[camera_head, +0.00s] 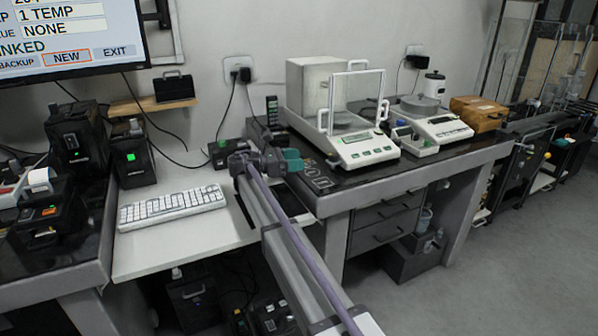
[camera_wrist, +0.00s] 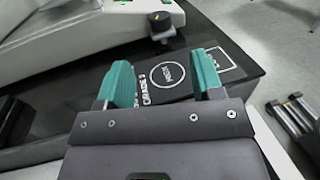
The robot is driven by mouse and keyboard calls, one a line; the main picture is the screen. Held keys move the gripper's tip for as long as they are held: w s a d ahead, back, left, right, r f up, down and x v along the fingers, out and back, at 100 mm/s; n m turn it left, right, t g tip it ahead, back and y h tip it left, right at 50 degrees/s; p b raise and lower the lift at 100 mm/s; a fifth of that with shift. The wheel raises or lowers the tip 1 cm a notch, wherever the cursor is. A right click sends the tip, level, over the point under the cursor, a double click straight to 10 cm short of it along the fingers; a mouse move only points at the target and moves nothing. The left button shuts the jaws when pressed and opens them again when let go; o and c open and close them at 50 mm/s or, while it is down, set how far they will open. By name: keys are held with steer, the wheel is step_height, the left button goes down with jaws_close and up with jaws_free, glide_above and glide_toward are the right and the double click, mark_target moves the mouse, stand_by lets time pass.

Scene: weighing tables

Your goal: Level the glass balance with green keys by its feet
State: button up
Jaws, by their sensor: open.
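The glass balance with green keys (camera_head: 362,152) stands on the dark-topped table in the head view, with a clear glass frame at its front and green keys. In the wrist view its white body (camera_wrist: 70,42) fills the upper left. A dark round foot knob (camera_wrist: 161,27) with a small orange mark on top sits beside the body, beyond my fingertips. My gripper (camera_head: 292,160) is left of the balance in the head view. In the wrist view my gripper (camera_wrist: 165,80) has its two green fingers apart with nothing between them. The level indicator cannot be made out.
A dark mat with white print (camera_wrist: 168,76) lies under and beyond the fingers. A second balance (camera_head: 440,128) and a wooden box (camera_head: 478,113) stand to the right. A white keyboard (camera_head: 172,205) lies on the lower desk at left. A black remote-like device (camera_head: 271,112) stands behind.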

mark_target(330, 155)
steer(key=d, duration=0.3)
steer(key=w+d, duration=0.1)
steer(key=d, duration=0.7)
steer(key=shift+w+d, duration=0.25)
steer(key=shift+w, duration=0.1)
